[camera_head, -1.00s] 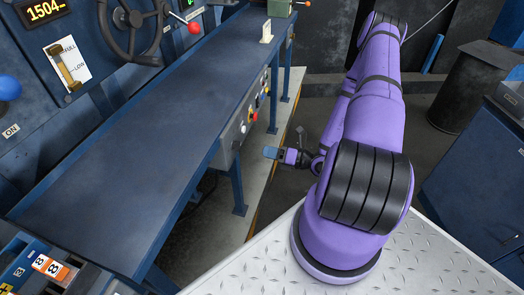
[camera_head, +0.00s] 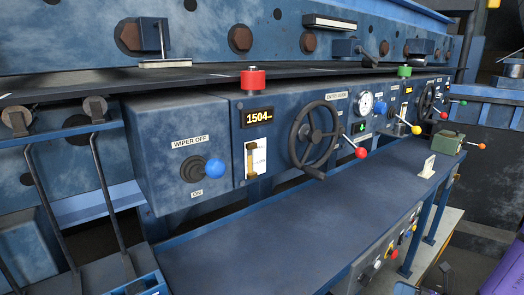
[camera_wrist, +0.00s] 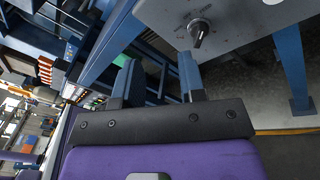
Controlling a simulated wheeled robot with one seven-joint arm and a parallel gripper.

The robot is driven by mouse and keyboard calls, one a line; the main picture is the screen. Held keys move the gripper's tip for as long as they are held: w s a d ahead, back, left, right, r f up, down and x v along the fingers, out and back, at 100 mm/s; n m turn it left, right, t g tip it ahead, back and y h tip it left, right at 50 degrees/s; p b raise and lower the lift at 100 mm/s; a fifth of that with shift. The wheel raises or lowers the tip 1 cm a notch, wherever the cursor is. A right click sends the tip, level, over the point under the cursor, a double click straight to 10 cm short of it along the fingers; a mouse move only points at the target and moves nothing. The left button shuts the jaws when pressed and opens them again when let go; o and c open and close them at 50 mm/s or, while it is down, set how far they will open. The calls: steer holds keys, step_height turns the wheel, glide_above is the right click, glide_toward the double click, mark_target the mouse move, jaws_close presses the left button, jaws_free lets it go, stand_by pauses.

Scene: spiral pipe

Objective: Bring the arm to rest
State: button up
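My gripper (camera_wrist: 158,65) shows in the wrist view with its two blue-grey fingers apart. Nothing is held between them. A grey panel with a dark knob (camera_wrist: 198,30) is beyond the fingers, at the top; I cannot tell how far away it is. In the head view my gripper is out of sight; only a purple piece of my arm shows at the lower right corner.
The panel has a black handwheel (camera_head: 313,135), a blue-knobbed lever (camera_head: 214,168) and a red button (camera_head: 253,78). A green box (camera_head: 449,143) sits at the bench's far end. Blue legs (camera_wrist: 292,70) stand near my gripper.

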steer(key=s+a+r+n+g+h, duration=0.1)
steer(key=a+r+n+g, duration=0.25)
steer(key=r+n, duration=0.3)
steer(key=s+a+r+n+g+h, duration=0.1)
steer(key=a+r+n+g, duration=0.1)
steer(key=r+n+g, duration=0.5)
steer(key=s+a+r+n+g, duration=0.1)
steer(key=a+r+n+g, duration=0.15)
steer(key=r+n, duration=0.45)
steer(key=s+a+r+n+t+h, duration=0.1)
steer(key=s+r+n+t+h, duration=0.2)
steer(key=r, duration=0.7)
steer(key=s+a+r+n+t+h, duration=0.2)
steer(key=s+r+n+t+h, duration=0.1)
steer(key=s+r+n+h, duration=0.5)
step_height(320, 180, up, 3)
steer(key=shift+s+a+f+n+t, duration=0.2)
steer(key=shift+s+n+t, duration=0.1)
steer(key=shift+s+n, duration=0.95)
